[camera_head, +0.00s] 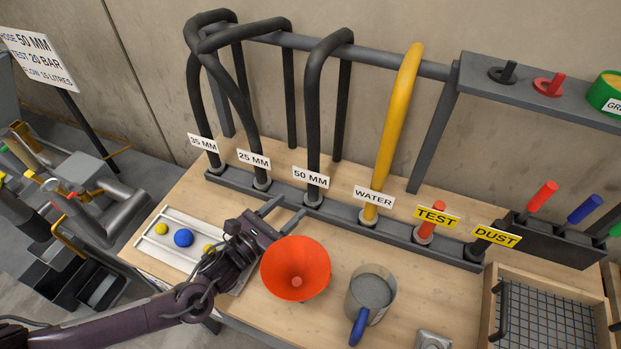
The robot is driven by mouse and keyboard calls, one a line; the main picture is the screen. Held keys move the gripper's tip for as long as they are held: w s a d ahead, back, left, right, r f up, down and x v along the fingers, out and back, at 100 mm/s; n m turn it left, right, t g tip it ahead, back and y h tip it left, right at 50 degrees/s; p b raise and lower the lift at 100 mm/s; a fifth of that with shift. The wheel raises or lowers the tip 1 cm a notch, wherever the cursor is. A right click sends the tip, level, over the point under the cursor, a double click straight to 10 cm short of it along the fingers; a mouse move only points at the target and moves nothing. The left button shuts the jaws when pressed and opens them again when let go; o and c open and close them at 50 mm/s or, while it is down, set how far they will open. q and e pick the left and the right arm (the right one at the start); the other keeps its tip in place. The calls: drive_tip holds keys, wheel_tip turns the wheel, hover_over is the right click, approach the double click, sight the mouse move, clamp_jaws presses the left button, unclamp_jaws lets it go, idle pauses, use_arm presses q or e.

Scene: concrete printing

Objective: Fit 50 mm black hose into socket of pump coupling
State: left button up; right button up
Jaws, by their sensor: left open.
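The 50 mm black hose (313,110) hangs over the grey rail. Its lower end stands in the grey holder strip behind the "50 MM" label (311,177). My left gripper (291,210) is open and empty, with its fingers pointing at the foot of this hose. The fingertips look just short of the hose, but I cannot tell the exact gap. A grey pump-like machine (85,171) with pipes stands at the left, off the bench. I cannot make out which part is the coupling socket. My right gripper is not in view.
Black 35 mm and 25 mm hoses (231,85) and a yellow water hose (397,125) hang beside it. An orange funnel (296,265), a grey-filled jug (371,291) and a tray with balls (160,249) stand near my gripper. A mesh-bottomed box (494,309) is at right.

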sight(309, 191)
use_arm(q)
drive_tip(key=x, duration=0.2)
drive_tip(key=p+x, duration=0.1)
drive_tip(key=x, duration=0.3)
drive_tip(key=shift+d+r+p, duration=0.3)
drive_tip(key=shift+d+p, duration=0.1)
drive_tip(key=shift+d, duration=0.15)
drive_tip(key=shift+w+d, duration=0.1)
drive_tip(key=shift+w, duration=0.1)
drive_tip(key=shift+f, duration=0.1)
drive_tip(key=shift+c, duration=0.7)
clamp_jaws()
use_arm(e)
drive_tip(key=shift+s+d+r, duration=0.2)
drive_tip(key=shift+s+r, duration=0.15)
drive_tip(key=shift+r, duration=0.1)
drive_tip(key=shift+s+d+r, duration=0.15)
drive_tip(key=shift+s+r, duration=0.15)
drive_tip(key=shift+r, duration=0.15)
